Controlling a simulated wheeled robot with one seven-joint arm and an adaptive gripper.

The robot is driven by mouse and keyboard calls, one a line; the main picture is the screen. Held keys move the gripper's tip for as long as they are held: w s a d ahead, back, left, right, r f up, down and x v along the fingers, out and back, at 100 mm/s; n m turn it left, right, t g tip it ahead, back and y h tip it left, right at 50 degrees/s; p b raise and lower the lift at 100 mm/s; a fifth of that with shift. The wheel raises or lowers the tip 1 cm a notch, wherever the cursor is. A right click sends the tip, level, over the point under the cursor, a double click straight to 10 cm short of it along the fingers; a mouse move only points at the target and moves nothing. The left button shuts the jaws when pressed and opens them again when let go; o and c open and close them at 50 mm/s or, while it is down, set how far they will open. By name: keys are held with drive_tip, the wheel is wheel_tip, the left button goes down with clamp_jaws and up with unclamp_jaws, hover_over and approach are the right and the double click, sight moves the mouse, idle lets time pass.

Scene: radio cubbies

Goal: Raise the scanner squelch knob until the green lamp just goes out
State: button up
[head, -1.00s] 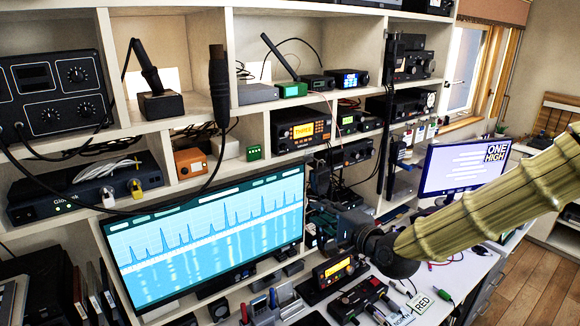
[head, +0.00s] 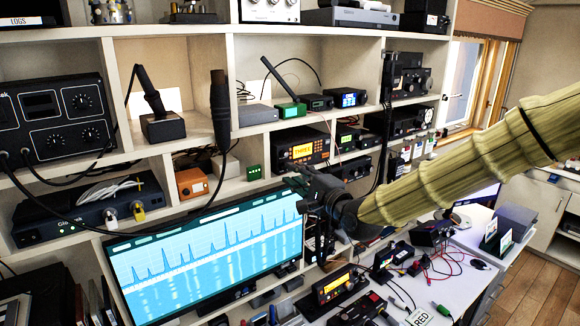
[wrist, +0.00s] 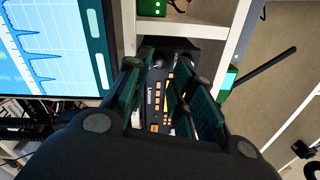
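A black radio with an orange-lit display and rows of orange keys (head: 300,150) sits in a middle cubby; it appears to be the scanner. It also shows in the wrist view (wrist: 157,92), turned sideways between my fingers and partly covered by them. My gripper (head: 303,186) is in front of and just below it in the head view, and its wrist view (wrist: 160,84) shows the fingers apart with nothing held. A dark round knob shows near the radio's end in the wrist view, but I cannot tell which knob it is.
A large monitor (head: 205,250) with a blue spectrum stands left of my gripper. A small green box (head: 254,172) and an orange box (head: 191,183) sit in the cubby to the left. Shelf dividers flank the radio. The desk below holds several devices and cables.

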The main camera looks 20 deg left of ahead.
sight(286, 169)
drive_tip(key=shift+p+x, duration=0.55)
drive_tip(key=shift+x, duration=1.25)
clamp_jaws()
